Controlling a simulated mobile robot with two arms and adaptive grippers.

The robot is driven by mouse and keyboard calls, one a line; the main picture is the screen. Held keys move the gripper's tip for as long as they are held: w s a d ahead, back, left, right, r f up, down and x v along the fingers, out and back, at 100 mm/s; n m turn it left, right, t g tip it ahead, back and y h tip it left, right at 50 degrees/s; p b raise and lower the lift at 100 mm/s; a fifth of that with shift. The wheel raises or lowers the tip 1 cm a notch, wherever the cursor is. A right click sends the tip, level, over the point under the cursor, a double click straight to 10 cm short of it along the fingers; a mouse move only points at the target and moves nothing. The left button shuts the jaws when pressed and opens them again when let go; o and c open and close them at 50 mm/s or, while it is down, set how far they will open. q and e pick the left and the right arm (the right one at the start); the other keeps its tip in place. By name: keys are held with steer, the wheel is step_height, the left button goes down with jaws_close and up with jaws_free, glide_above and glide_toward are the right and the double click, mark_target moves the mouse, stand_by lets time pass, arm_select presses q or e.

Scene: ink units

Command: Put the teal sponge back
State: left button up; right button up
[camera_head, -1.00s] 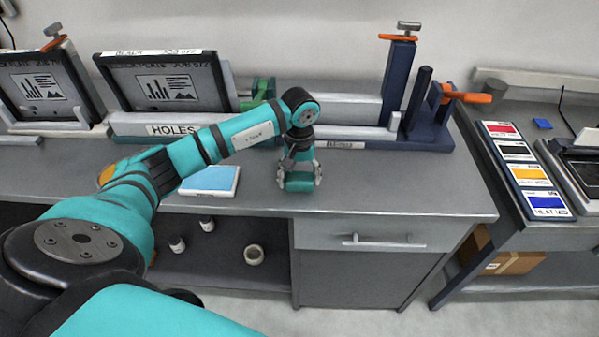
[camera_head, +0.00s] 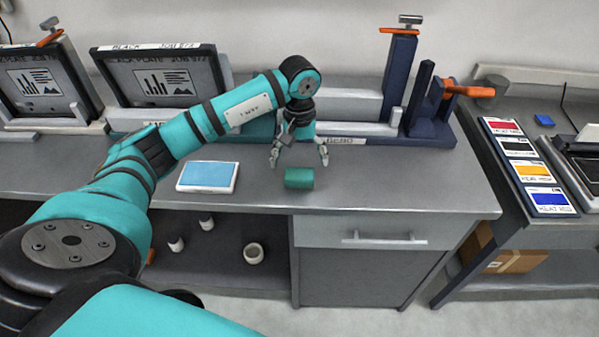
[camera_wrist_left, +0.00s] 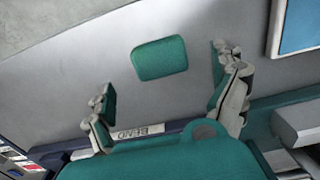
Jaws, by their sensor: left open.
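The teal sponge (camera_head: 299,178) lies on the grey bench top near its front edge, to the right of a white tray with a light blue pad (camera_head: 208,175). My left gripper (camera_head: 299,158) is open, its two fingers spread just behind and above the sponge, not touching it. In the left wrist view the sponge (camera_wrist_left: 159,58) lies beyond the open fingertips (camera_wrist_left: 165,80), with bare bench around it. My right gripper is not in view.
Framed screens (camera_head: 160,78) stand at the back left. A dark blue stand with orange handles (camera_head: 430,120) is at the back right. A label reading BEND (camera_wrist_left: 140,131) is on the rail behind the sponge. The bench right of the sponge is clear.

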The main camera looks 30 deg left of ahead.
mark_target(299, 173)
arm_select(q)
step_height(299, 173, up, 7)
steer(key=b, duration=0.1)
steer(key=shift+f, duration=0.1)
